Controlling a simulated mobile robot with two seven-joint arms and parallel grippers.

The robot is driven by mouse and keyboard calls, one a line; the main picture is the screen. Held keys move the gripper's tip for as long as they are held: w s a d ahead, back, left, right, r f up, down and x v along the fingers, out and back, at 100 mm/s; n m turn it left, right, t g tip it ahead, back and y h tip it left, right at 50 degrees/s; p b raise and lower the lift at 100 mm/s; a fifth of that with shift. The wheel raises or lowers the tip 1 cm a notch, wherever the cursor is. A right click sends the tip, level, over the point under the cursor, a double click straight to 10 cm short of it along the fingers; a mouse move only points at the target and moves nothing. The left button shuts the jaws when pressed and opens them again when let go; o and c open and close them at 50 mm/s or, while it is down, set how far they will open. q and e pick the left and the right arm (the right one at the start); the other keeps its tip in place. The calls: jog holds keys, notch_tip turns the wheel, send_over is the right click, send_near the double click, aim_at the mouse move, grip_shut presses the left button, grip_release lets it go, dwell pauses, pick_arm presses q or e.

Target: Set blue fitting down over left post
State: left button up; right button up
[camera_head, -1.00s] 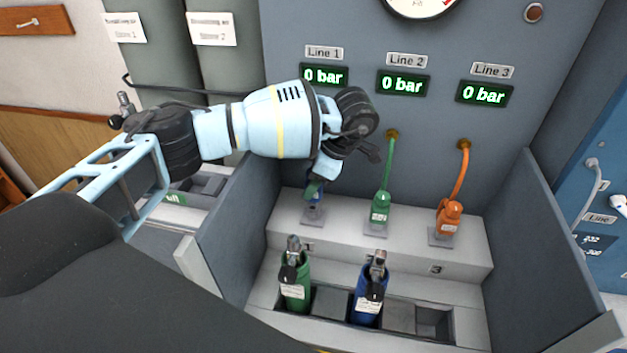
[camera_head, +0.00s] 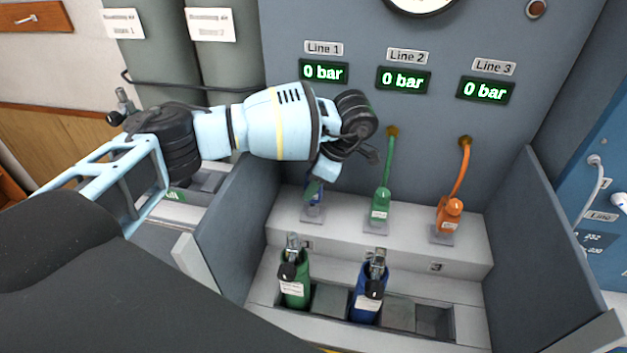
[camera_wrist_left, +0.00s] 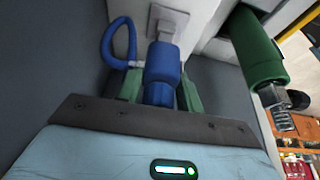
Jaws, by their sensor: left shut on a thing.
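The blue fitting (camera_head: 314,196) is at the left post under the Line 1 display. My left gripper (camera_head: 319,182) is shut on it. In the left wrist view the blue fitting (camera_wrist_left: 163,70) sits between the green fingers of the left gripper (camera_wrist_left: 162,92). A blue hose (camera_wrist_left: 118,38) loops from its side. The left post's grey base plate (camera_wrist_left: 168,22) shows just beyond the fitting, and in the head view (camera_head: 312,216) right below it. The fitting is in line with the post; whether it is fully seated I cannot tell. My right gripper is not in view.
A green fitting (camera_head: 380,205) and an orange fitting (camera_head: 449,214) stand on the middle and right posts. A green bottle (camera_head: 294,288) and a blue bottle (camera_head: 367,298) stand in the front rack. Side panels (camera_head: 236,235) bound the bench.

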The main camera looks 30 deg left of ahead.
pick_arm(q)
jog(key=shift+f, duration=1.25)
dwell(0.6)
jog(key=o, duration=1.2)
jog(key=shift+o, duration=0.2)
jog(key=b+v, duration=0.1)
jog(key=v, duration=0.6)
jog(key=shift+r, duration=0.35)
jog(key=shift+d, duration=0.15)
